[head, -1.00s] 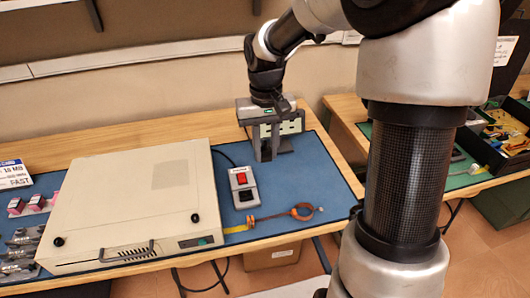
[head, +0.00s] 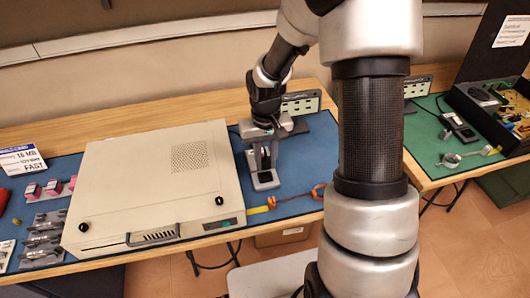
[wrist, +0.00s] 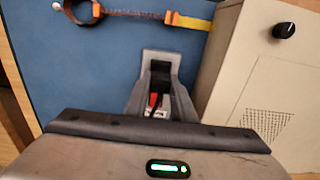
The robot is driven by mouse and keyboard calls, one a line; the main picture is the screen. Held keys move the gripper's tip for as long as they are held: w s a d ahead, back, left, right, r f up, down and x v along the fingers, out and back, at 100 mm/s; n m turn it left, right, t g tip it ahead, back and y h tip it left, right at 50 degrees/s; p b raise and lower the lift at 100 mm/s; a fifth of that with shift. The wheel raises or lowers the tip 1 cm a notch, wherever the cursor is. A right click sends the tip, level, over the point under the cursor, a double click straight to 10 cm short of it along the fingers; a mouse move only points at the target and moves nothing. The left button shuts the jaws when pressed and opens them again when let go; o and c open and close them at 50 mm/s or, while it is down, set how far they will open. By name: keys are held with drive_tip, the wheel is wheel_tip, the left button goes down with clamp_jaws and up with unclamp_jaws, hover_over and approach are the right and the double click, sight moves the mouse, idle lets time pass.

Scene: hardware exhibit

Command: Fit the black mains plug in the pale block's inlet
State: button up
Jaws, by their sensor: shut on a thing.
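The pale block (head: 265,184) stands on the blue mat, just right of the large beige case. My gripper (head: 262,163) is directly over the block, pointing down, and hides much of its top. In the wrist view the block's end (wrist: 162,57) shows past the fingers, with a dark area there and a bit of red and white nearer me. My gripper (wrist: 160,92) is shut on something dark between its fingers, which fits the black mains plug. The plug's outline is hard to make out. I cannot tell whether it touches or sits in the inlet.
The beige case (head: 150,190) stands close on the left. An orange and yellow strap (head: 290,200) lies in front of the block. A second table with a green mat (head: 425,150) is at the right.

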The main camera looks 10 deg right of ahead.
sight(267, 168)
drive_tip(key=shift+f+b, duration=0.3)
drive_tip(key=shift+f, duration=0.45)
drive_tip(key=shift+f, duration=0.1)
drive_tip(key=shift+f+b, duration=0.4)
drive_tip(key=shift+f+b, duration=0.7)
drive_tip(key=shift+f, duration=0.2)
idle(0.9)
drive_tip(key=o, duration=0.9)
drive_tip(key=shift+s+d, duration=0.1)
drive_tip(key=shift+d, duration=0.05)
drive_tip(key=shift+c, duration=0.9)
drive_tip(key=shift+o, duration=0.3)
